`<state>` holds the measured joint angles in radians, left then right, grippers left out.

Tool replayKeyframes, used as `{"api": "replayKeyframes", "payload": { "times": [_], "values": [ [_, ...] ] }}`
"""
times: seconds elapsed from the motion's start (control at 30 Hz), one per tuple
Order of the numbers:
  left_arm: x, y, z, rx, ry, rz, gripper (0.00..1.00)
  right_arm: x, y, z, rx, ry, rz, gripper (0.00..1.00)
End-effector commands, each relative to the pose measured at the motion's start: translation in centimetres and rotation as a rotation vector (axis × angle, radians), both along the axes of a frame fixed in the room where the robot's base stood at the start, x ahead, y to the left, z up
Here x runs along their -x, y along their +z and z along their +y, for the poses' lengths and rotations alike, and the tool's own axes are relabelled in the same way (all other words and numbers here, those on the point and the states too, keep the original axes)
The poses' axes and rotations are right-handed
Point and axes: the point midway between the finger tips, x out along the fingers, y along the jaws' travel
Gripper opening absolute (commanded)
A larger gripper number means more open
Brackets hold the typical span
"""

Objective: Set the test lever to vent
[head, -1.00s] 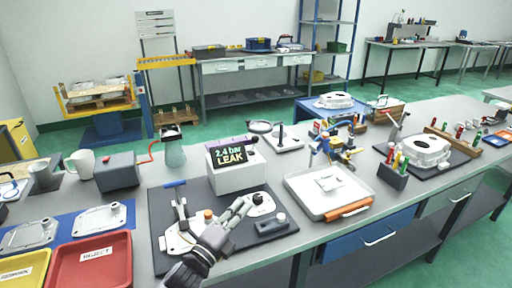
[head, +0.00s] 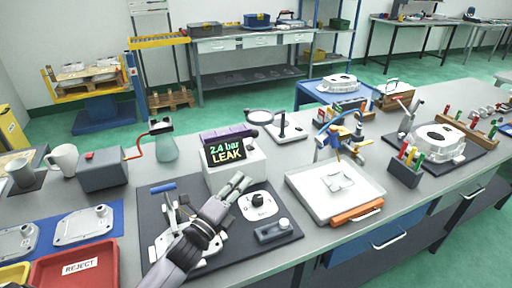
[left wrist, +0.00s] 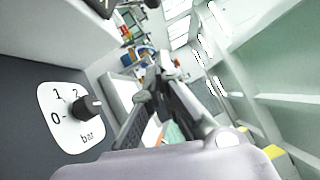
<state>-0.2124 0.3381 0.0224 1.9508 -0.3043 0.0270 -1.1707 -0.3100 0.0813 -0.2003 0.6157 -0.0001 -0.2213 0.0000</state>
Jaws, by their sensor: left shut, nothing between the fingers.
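The tester box (head: 236,176) has a screen (head: 226,154) reading "2.4 bar LEAK" and stands at the back of a dark mat. A white dial plate with a black knob (head: 264,198) lies at its front right; the left wrist view shows this knob (left wrist: 88,107) beside "0", "1", "2" and "bar". A small grey block with a pale round knob (head: 284,223) is at the mat's front right. I cannot tell which part is the test lever, and no "vent" label is readable. My left gripper (head: 241,182) is shut and empty, before the tester box, left of the dial.
A blue-handled clamp (head: 163,187) and a casting stand at the mat's left, partly behind my left arm. A white tray (head: 312,201) with an orange handle is to the right. A red reject bin (head: 66,281) is at front left. A grey box and flask stand behind.

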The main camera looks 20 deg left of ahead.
Motion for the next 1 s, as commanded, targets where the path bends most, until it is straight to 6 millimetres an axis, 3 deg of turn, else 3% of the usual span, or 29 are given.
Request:
{"api": "replayKeyframes", "payload": {
  "times": [0.17,0.57,0.6,0.8,1.0],
  "values": [
    [-2.0,0.7,-0.2,0.002,0.000,-0.003,0.00,0.0,0.7,-0.3,0.003,0.001,0.001,0.40],
    [-10.0,2.2,-1.2,0.001,0.000,-0.002,0.00,-1.5,2.9,-0.1,0.000,0.001,-0.022,0.40],
    [-10.5,2.5,-0.6,-0.003,0.001,-0.002,0.00,-1.5,3.3,-0.1,-0.001,0.000,-0.021,0.40],
    [-12.1,2.9,0.8,-0.002,0.000,0.000,0.00,-1.4,3.9,0.3,-0.005,-0.002,-0.021,0.40],
    [-12.6,3.0,1.2,-0.001,0.000,0.000,0.00,-1.2,4.0,0.6,-0.008,-0.002,-0.017,0.40]
  ]
}}
